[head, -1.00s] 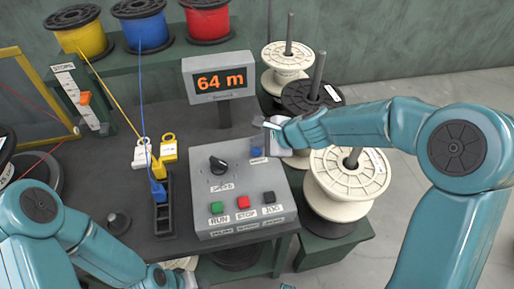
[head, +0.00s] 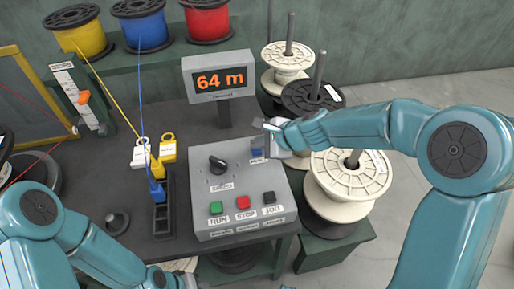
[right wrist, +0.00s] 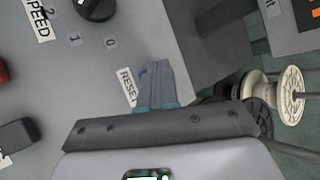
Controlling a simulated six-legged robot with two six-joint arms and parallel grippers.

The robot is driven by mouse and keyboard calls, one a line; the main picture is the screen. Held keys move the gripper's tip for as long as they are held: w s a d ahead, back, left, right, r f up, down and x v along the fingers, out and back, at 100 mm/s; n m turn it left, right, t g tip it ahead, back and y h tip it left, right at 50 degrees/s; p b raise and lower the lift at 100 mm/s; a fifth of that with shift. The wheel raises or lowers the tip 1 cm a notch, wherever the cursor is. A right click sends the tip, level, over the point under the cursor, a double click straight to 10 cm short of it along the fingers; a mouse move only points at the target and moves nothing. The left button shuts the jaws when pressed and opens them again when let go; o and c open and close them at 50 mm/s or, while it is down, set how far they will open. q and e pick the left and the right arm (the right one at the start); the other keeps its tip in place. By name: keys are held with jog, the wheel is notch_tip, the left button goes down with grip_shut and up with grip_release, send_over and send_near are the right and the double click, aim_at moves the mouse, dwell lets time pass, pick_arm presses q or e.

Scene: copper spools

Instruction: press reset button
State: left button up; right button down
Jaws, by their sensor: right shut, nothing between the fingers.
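The control panel (head: 227,197) is a grey sloped box on the dark bench. Its blue reset button (head: 256,152) sits at the upper right. My right gripper (head: 265,126) is shut and empty, with its fingers close to the button in the head view. In the right wrist view, the shut fingers (right wrist: 156,70) lie beside the RESET label (right wrist: 128,87). A sliver of the blue button (right wrist: 143,72) shows at their tips and the rest is hidden. I cannot tell whether they touch it.
The panel also has a black speed knob (head: 217,164), a green RUN button (head: 216,208), a red STOP button (head: 242,202) and a black JOG button (head: 269,198). A display (head: 219,80) reading 64 m stands behind. A cream spool (head: 350,174) stands right of the panel, under my right arm.

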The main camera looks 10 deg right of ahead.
aim_at(259, 151)
jog(key=shift+f, duration=0.25)
jog(key=shift+r+p, duration=0.5)
jog(key=shift+r, duration=0.25)
notch_tip(259, 151, up, 6)
jog(key=p, duration=0.5)
jog(key=shift+p, duration=0.35)
dwell(0.5)
